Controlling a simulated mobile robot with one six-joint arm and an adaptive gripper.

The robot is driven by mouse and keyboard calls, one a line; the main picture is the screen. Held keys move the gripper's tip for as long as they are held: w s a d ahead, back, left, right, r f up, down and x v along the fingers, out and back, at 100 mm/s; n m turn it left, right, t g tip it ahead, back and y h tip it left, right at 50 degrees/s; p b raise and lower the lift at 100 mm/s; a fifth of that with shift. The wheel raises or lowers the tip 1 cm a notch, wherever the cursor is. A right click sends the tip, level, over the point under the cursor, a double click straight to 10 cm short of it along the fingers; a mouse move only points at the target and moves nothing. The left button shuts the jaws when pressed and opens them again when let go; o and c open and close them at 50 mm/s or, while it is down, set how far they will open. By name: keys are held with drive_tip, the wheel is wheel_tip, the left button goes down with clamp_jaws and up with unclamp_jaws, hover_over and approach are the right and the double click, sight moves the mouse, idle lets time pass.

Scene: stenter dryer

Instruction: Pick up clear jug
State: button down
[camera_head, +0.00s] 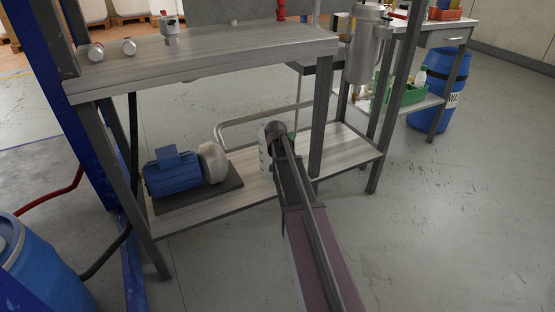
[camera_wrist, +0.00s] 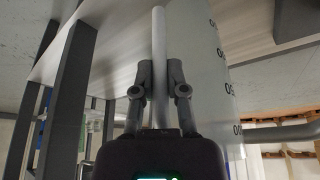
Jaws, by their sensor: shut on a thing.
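The clear jug (camera_head: 264,150) shows in the head view as a pale sliver with dark marks, at the lower shelf of the bench; my arm covers most of it. In the wrist view the jug's pale, translucent wall (camera_wrist: 207,70) with dark graduation marks fills the right of centre. Its straight handle (camera_wrist: 159,35) runs between the two fingers of my gripper (camera_wrist: 159,75), which is shut on it. I cannot tell whether the jug's base touches the shelf.
The bench's lower shelf (camera_head: 340,150) also carries a blue motor pump (camera_head: 180,172) with a bent grey pipe (camera_head: 265,112) behind my gripper. A bench leg (camera_head: 321,115) stands close right of my arm. A blue drum (camera_head: 35,265) is at left; floor at right is free.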

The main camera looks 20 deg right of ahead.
drive_tip(key=shift+r+p, duration=1.55)
drive_tip(key=shift+r, duration=0.15)
drive_tip(key=s+a, duration=0.3)
drive_tip(key=s, duration=0.4)
drive_tip(key=s+a+r+p, duration=0.1)
drive_tip(key=s+a, duration=0.2)
drive_tip(key=s, duration=0.4)
drive_tip(key=shift+s+a, duration=0.15)
drive_tip(key=shift+s, duration=0.2)
drive_tip(key=shift+r, duration=0.1)
wheel_tip(320, 180, up, 5)
drive_tip(key=p, duration=0.5)
drive_tip(key=shift+r, duration=0.1)
